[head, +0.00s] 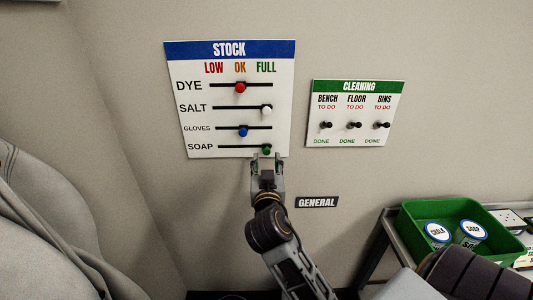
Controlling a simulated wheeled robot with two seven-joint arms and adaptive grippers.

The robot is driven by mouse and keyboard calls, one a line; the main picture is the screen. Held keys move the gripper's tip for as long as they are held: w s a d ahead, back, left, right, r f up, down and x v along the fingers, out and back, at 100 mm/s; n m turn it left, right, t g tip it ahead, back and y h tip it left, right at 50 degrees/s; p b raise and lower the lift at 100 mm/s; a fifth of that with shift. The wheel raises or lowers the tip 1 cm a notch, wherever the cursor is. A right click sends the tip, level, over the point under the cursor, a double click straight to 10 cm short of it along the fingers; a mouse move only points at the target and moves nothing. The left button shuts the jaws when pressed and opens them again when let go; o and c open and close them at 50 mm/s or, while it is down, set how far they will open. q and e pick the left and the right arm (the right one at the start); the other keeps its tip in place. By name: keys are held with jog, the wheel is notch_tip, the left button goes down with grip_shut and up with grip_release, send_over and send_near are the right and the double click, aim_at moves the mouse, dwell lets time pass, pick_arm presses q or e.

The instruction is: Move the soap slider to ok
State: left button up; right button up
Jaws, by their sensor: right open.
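The stock board (188,130) hangs on the wall, with columns marked low, ok and full. The soap slider (266,149) is a green knob at the right end of the bottom row, under full. My right gripper (267,160) is open at the board's lower edge, with its fingertips close around or just below the green knob. I cannot tell whether they touch it. The gripper hides part of the lower right edge of the board. My left gripper is not in view.
The red dye knob (240,87) and blue gloves knob (243,132) sit under ok; the white salt knob (266,111) sits under full. A cleaning board (355,86) hangs to the right. A green bin (412,222) with jars stands at lower right.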

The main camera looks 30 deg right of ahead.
aim_at(266, 152)
jog(key=p+x, duration=0.1)
jog(key=x, duration=0.3)
jog(key=shift+w+d+r, duration=0.1)
jog(key=shift+r, duration=0.1)
jog(key=shift+w+d, duration=0.35)
jog(key=shift+w, duration=0.3)
jog(key=shift+w+d+f+p, duration=0.1)
jog(key=shift+w+d+p, duration=0.15)
jog(key=shift+w+p, duration=0.1)
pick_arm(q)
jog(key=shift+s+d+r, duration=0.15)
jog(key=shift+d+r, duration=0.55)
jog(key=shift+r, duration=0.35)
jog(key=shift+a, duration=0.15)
pick_arm(e)
grip_shut()
